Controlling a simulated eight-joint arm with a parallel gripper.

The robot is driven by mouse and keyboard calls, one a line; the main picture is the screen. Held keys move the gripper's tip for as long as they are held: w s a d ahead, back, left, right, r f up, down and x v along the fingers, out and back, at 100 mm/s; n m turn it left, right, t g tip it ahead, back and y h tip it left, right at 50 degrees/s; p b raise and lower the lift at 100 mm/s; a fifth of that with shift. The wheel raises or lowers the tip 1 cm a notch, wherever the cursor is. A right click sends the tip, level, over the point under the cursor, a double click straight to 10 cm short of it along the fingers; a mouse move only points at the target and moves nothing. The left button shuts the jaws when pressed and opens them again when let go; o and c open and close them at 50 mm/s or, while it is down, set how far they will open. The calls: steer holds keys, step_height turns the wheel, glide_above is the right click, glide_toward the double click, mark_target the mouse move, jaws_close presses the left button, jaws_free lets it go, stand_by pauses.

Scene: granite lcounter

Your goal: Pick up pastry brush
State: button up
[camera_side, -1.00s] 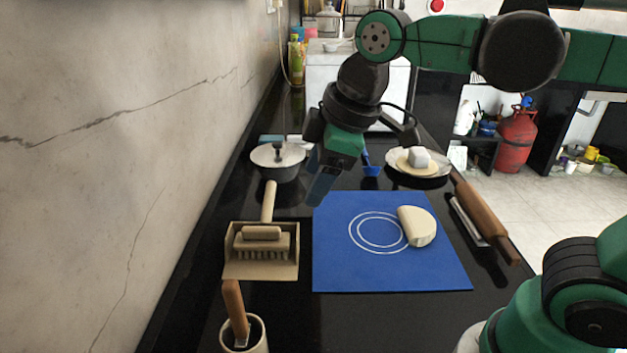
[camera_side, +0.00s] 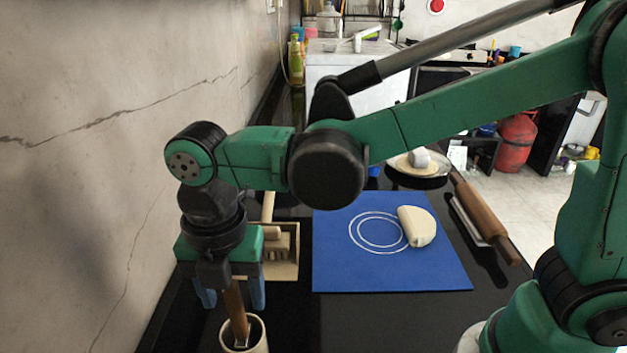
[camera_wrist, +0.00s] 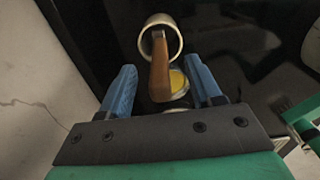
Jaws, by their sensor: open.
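A brush-like tool with a brown wooden handle (camera_side: 233,305) leans in a cream cup (camera_side: 259,337) at the front left of the counter. I take it for the pastry brush; its head is hidden inside the cup. My gripper (camera_side: 231,298) is open, pointing down, with blue fingers on either side of the handle as seen from the side. In the wrist view the handle (camera_wrist: 160,72) shows between the open fingertips (camera_wrist: 160,78), with a gap on each side, and the cup (camera_wrist: 147,32) lies beyond. The fingers do not visibly touch the handle.
Beside the handle is a small yellow-filled dish (camera_wrist: 178,82). A blue mat (camera_side: 345,270) with dough (camera_side: 416,226) lies right, then a rolling pin (camera_side: 482,210). The cracked wall is close at left.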

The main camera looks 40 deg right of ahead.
mark_target(240, 323)
steer(key=shift+f, duration=1.45)
jaws_close()
